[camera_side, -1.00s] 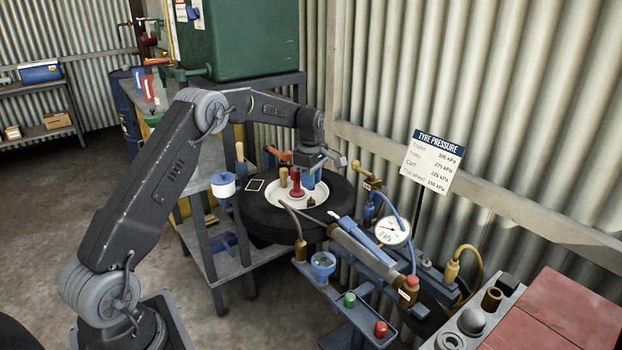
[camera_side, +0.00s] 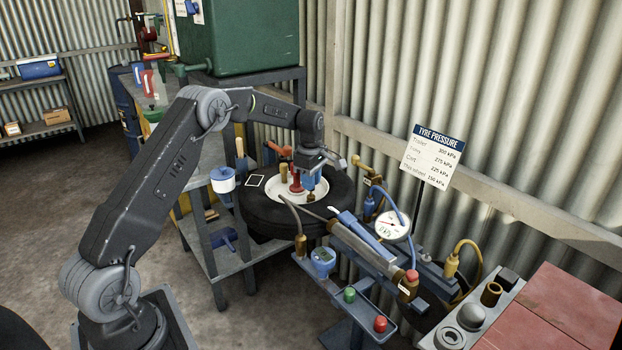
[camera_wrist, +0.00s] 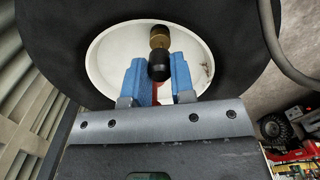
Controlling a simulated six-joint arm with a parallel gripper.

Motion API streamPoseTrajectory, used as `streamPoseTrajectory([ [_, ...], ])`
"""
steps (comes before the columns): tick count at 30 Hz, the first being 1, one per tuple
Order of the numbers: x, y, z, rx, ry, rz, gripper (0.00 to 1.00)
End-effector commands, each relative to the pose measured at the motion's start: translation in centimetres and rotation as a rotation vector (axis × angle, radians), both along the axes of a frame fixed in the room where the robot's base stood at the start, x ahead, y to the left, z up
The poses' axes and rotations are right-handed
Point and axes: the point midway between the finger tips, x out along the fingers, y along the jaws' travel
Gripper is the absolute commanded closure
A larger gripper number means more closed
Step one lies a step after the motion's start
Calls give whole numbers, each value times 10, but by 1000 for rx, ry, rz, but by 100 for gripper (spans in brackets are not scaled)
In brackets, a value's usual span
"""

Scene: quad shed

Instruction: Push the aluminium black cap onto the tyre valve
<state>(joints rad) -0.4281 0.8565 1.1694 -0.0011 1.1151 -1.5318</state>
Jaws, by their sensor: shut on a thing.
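My gripper (camera_wrist: 158,78) points down over the white wheel hub (camera_wrist: 107,75), its blue fingers closed around the black cap (camera_wrist: 160,66). A brass stem with dark parts, which looks like the tyre valve (camera_wrist: 159,40), lines up just beyond the cap in the wrist view. I cannot tell whether cap and valve touch or how far the cap sits on. In the side view my gripper (camera_side: 308,184) is low over the hub, with a bit of brass (camera_side: 310,196) showing under its fingers. The cap is hidden there.
A red post (camera_side: 296,183) and a tan post (camera_side: 283,174) stand close left of my fingers. The black tyre (camera_side: 262,213) surrounds the hub. A hose (camera_side: 292,212), a pressure gauge (camera_side: 392,229) and a blue cylinder tool (camera_side: 365,238) are in front and to the right.

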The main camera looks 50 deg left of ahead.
Motion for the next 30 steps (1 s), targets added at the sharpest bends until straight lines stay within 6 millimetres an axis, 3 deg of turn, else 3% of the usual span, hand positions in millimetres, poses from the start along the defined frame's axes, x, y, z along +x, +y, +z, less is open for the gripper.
streamPoseTrajectory([
  [11, 0, 0, -3, 0, 0, 0, 99],
  [12, 0, 0, -3, 0, 0, 0, 75],
  [15, 0, 0, -3, 0, 0, 0, 66],
  [23, 0, 0, -1, 0, -1, 0, 66],
  [30, 0, 0, 16, 0, -1, 0, 66],
])
